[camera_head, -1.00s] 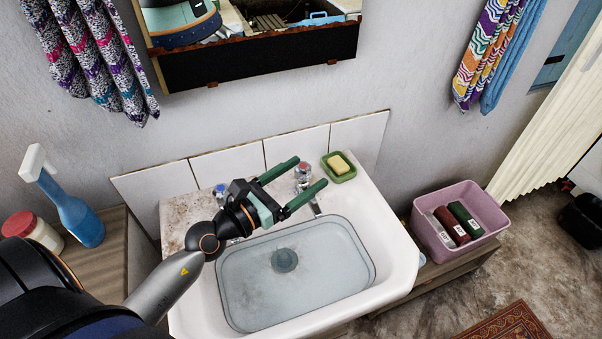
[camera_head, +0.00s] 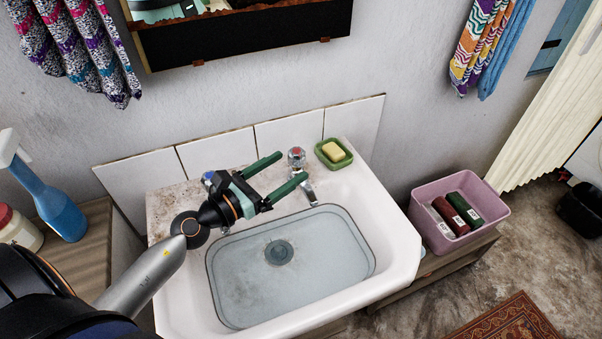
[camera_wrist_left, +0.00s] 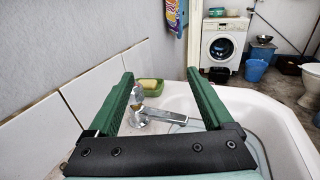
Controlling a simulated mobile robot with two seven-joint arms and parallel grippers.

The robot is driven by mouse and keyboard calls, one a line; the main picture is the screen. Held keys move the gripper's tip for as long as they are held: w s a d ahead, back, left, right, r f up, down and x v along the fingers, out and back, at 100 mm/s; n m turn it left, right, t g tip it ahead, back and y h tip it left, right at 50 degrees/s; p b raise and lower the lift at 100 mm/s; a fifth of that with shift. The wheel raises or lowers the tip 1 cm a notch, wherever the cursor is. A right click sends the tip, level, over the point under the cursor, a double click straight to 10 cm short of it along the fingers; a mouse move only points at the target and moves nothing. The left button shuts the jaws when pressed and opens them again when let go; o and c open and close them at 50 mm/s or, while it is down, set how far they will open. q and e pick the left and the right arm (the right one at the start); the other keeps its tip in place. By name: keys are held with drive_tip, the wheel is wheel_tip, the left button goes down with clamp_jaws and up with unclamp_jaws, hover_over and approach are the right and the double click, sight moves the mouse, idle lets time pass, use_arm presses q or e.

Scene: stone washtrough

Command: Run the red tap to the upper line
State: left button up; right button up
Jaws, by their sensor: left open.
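The red tap (camera_head: 296,155) is chrome with a red-marked top and stands at the back right of the white basin (camera_head: 385,225). Its spout points over the bowl; I cannot make out a stream from it. My left gripper (camera_head: 292,166) is open and empty, its green fingers pointing right with their tips close to the tap. In the left wrist view the tap (camera_wrist_left: 152,86) shows upright between the spread fingers (camera_wrist_left: 160,76), towards the left one. The bowl has a dark outline around a pale, greyish inside; I cannot tell a water level or separate lines. My right gripper is out of view.
A blue-topped tap (camera_head: 208,178) stands behind my left wrist. A green soap dish (camera_head: 334,153) with yellow soap sits just right of the red tap. White tiles (camera_head: 290,138) back the basin.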

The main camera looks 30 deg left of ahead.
use_arm(q)
drive_tip(key=b, duration=0.4)
approach(302, 149)
drive_tip(key=f, duration=0.1)
drive_tip(key=shift+s+a+f+y, duration=0.15)
drive_tip(key=shift+s+f+y, duration=0.15)
drive_tip(key=shift+w+a, duration=0.1)
drive_tip(key=shift+w+r, duration=0.15)
drive_tip(key=shift+w, duration=0.1)
drive_tip(key=p+x, duration=0.1)
drive_tip(key=x, duration=0.2)
drive_tip(key=shift+w+r, duration=0.15)
drive_tip(key=shift+w, duration=0.05)
drive_tip(key=x, duration=0.7)
drive_tip(key=shift+w+d+p, duration=0.2)
drive_tip(key=shift+p, duration=0.2)
drive_tip(key=shift+w+d, duration=0.2)
drive_tip(key=shift+w, duration=0.3)
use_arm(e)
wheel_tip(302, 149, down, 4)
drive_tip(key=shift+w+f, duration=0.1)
use_arm(q)
drive_tip(key=shift+c, duration=0.2)
